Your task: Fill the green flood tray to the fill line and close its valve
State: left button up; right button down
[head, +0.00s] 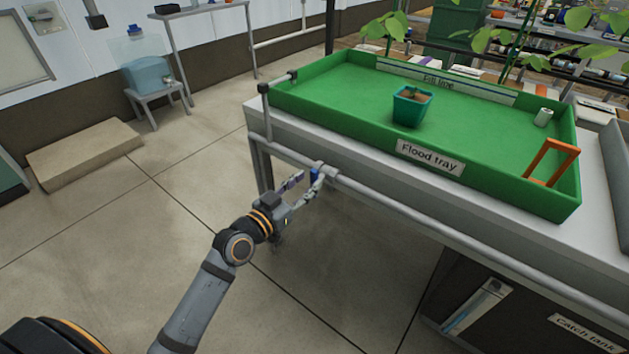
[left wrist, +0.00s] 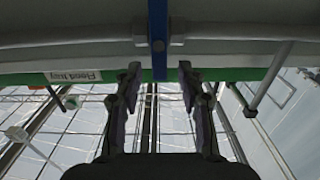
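The green flood tray (head: 340,115) sits on a pale bench, with a "Flood tray" label on its near wall and a "Fill line" strip (head: 437,84) inside its far wall. I see no clear water surface in it. A blue valve handle (head: 314,175) sits on the grey pipe along the bench's near side. My left gripper (head: 303,184) is at this handle, fingers open. In the left wrist view, the blue handle (left wrist: 157,40) reaches down between the two spread fingertips (left wrist: 158,72), with a gap on each side. My right gripper is not in view.
A teal pot (head: 409,110), a small pale cylinder (head: 543,117) and an orange frame (head: 553,160) are in the tray. The long pipe (head: 420,217) runs along the bench. A "Catch tank" label (head: 583,333) is below. Open floor lies left.

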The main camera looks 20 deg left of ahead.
aim_at(312, 177)
pick_arm(q)
jog(key=shift+x, duration=1.95)
jog(key=shift+c, duration=0.3)
grip_shut()
